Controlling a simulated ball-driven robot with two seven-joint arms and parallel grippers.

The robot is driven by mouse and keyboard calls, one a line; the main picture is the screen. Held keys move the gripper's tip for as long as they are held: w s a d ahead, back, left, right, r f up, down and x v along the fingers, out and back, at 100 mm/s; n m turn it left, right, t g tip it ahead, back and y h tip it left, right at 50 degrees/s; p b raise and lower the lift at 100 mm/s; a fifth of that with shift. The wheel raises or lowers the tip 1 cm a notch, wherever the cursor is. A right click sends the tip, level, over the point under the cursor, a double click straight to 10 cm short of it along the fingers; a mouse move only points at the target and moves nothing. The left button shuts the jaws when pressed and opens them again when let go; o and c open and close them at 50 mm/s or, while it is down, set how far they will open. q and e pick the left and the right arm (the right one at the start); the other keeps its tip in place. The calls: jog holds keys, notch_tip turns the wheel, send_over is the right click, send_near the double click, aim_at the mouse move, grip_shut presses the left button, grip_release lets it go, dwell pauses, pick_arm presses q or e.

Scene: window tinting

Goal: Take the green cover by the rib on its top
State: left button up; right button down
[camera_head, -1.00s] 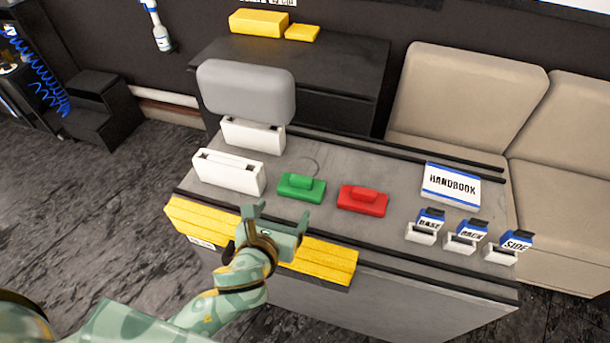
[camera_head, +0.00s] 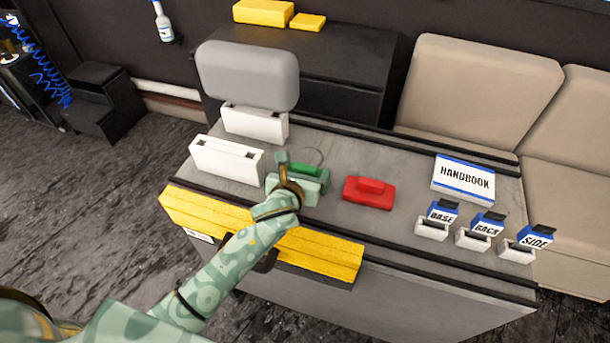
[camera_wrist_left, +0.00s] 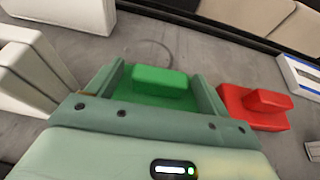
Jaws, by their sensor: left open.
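The green cover (camera_head: 308,170) lies on the grey worktop, partly hidden behind my left gripper (camera_head: 303,174) in the head view. In the left wrist view the green cover (camera_wrist_left: 153,95) shows its raised rib (camera_wrist_left: 158,78) between the two fingers of my left gripper (camera_wrist_left: 160,85). The fingers are open, one on each side of the rib. I cannot tell whether they touch the cover. My right gripper is not in view.
A red cover (camera_head: 369,192) lies just right of the green one. White holders (camera_head: 226,160) stand to the left. A handbook (camera_head: 463,178) and small labelled boxes (camera_head: 488,224) are at the right.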

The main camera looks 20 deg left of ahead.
pick_arm(q)
jog(key=shift+s, duration=0.1)
jog(key=c, duration=1.1)
